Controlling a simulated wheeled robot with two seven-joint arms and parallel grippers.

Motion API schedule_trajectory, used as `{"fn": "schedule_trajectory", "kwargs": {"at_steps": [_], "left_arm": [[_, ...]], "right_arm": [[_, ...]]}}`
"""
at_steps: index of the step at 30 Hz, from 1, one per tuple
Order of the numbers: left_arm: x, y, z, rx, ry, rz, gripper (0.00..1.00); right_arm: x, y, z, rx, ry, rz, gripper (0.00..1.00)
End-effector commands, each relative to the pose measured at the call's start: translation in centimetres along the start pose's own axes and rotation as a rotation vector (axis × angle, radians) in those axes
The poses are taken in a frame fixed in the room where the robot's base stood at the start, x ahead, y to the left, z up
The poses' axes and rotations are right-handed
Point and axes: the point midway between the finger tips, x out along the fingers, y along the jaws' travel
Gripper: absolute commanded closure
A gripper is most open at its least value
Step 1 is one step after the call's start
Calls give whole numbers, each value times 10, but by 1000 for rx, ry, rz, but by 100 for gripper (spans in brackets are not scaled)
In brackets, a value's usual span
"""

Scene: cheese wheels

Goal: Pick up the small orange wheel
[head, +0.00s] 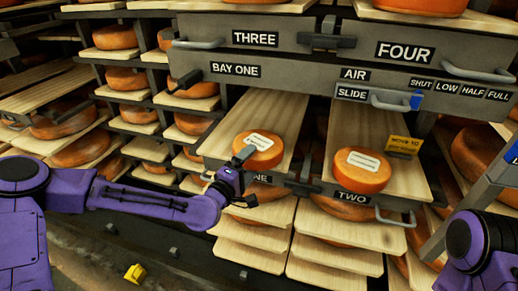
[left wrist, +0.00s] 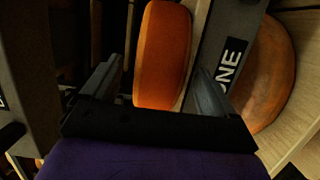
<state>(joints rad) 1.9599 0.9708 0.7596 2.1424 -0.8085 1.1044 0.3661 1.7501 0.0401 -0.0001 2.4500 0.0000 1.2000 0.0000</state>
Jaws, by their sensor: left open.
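An orange wheel with a white label (head: 259,151) lies flat on the pulled-out wooden board marked ONE. A similar labelled orange wheel (head: 362,171) lies on the board marked TWO, to its right. My left gripper (head: 246,179) is at the front edge of board ONE, just in front of and left of the wheel there. In the left wrist view its open fingers (left wrist: 157,75) point towards an orange wheel (left wrist: 164,50), which shows between them. I cannot tell if they touch it. My right gripper is out of view.
Dark metal panels marked THREE (head: 255,38) and BAY ONE (head: 236,70) hang above the boards. A slide handle (head: 392,102) and a yellow tag (head: 403,145) are to the right. Racks of larger wheels (head: 115,37) fill the left. A yellow block (head: 135,273) lies on the floor.

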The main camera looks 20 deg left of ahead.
Motion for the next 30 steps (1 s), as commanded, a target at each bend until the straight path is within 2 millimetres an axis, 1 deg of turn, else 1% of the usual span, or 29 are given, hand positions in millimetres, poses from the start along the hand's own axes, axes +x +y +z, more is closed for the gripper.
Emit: {"fn": "schedule_trajectory", "kwargs": {"at_steps": [5, 6, 8, 9, 11, 12, 14, 16, 25, 30], "left_arm": [[1, 0, 0, -1, 0, -1, 12], [1, 0, 0, -1, 0, -1, 15], [1, 0, 0, 0, 0, -1, 34], [1, 0, 0, 0, 0, -1, 48], [1, 0, 0, 0, 0, -1, 67], [1, 0, 0, 0, 0, -1, 80], [1, 0, 0, 0, 0, -1, 100], [2, 3, 0, 1, -1, 7, 100], [1, 6, 0, 0, 0, 6, 100], [2, 22, 0, 0, 1, 9, 100]], "right_arm": [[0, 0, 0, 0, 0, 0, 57], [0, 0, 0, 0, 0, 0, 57], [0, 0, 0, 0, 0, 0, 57], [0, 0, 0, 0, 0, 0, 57], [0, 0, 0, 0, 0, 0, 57], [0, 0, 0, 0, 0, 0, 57], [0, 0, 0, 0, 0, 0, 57], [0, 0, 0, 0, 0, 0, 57], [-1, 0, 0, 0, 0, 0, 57], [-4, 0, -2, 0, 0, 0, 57]]}}
